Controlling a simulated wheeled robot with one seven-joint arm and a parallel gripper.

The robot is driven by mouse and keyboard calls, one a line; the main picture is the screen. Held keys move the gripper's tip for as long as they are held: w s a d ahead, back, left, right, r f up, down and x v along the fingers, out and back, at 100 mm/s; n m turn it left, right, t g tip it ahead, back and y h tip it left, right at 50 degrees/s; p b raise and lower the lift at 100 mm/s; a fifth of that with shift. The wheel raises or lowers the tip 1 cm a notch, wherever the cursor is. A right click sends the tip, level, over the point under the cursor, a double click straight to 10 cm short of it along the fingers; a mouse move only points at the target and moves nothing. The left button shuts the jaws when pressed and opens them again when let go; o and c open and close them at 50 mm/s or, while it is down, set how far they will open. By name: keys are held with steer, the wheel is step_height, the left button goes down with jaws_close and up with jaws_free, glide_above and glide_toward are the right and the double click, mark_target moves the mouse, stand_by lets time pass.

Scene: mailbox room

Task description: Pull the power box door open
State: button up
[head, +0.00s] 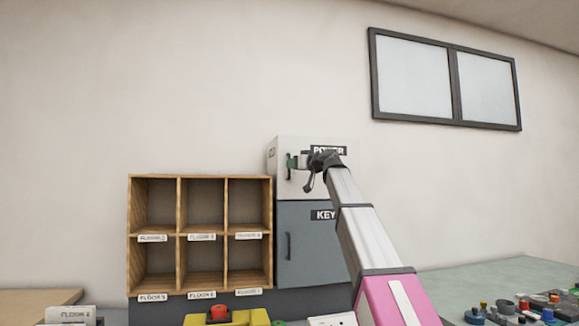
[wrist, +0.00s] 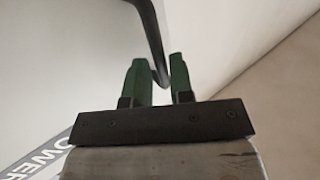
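The white power box (head: 310,185) with its POWER label (head: 328,150) stands on top of the grey key box against the wall. Its door looks shut. My gripper (head: 291,167) is at the left part of the door front, with its green fingers pointing left in the head view. In the wrist view, the dark bar handle (wrist: 152,38) reaches down between the two green fingers of my gripper (wrist: 158,65). The fingers stand apart with a gap around the handle, closer to the right finger. My arm and wrist hide part of the door.
The grey key box (head: 315,262) with its own handle is directly below. A wooden pigeonhole shelf (head: 178,205) stands close on the left. Small objects lie on a counter (head: 465,285) at the lower right. The wall right of the power box is bare below a window (head: 445,78).

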steer(key=shift+x, duration=1.15)
jaws_close()
